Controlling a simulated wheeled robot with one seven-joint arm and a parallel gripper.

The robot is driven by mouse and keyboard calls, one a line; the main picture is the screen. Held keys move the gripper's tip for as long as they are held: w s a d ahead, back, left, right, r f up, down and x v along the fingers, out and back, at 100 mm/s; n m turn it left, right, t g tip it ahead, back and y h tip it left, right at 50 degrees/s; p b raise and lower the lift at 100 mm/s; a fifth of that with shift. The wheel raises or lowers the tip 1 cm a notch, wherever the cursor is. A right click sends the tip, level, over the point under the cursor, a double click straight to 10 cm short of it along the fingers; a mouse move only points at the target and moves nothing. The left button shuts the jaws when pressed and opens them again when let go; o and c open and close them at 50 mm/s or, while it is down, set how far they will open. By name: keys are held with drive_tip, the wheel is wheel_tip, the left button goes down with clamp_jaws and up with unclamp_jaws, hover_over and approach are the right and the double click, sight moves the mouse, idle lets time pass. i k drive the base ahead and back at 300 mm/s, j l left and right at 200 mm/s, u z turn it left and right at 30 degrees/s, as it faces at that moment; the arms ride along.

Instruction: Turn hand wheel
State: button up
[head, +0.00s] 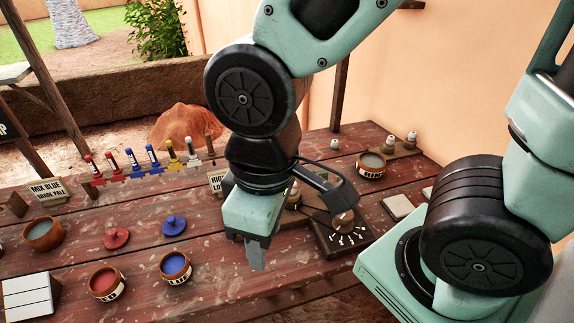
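My gripper (257,262) points down over the front middle of the table, left of a dark board (330,250). Its fingers overlap from this angle, so the gap between them does not show. The board carries a round brownish knob (343,219) with a fan of white marks in front of it. A pale rounded part (294,197) shows behind my wrist, largely hidden. I cannot make out a clear hand wheel; my arm covers much of this area. A sign reading "HIGH LO…" (215,183) is partly covered by my arm.
On the wooden table (140,205) stand a red pot (106,283), a blue pot (176,267), a red lid (116,237) and a blue lid (173,225). Several coloured tubes line the back. A labelled bowl (371,164) stands right. White blocks (28,297) lie front left.

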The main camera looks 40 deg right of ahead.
sight(343, 224)
drive_tip(key=k+j+z, duration=0.15)
drive_tip(key=j+z, duration=0.25)
drive_tip(key=k+j+z, duration=0.2)
drive_tip(key=z, duration=0.2)
drive_tip(key=k+j+z, duration=0.25)
drive_tip(key=z, duration=0.15)
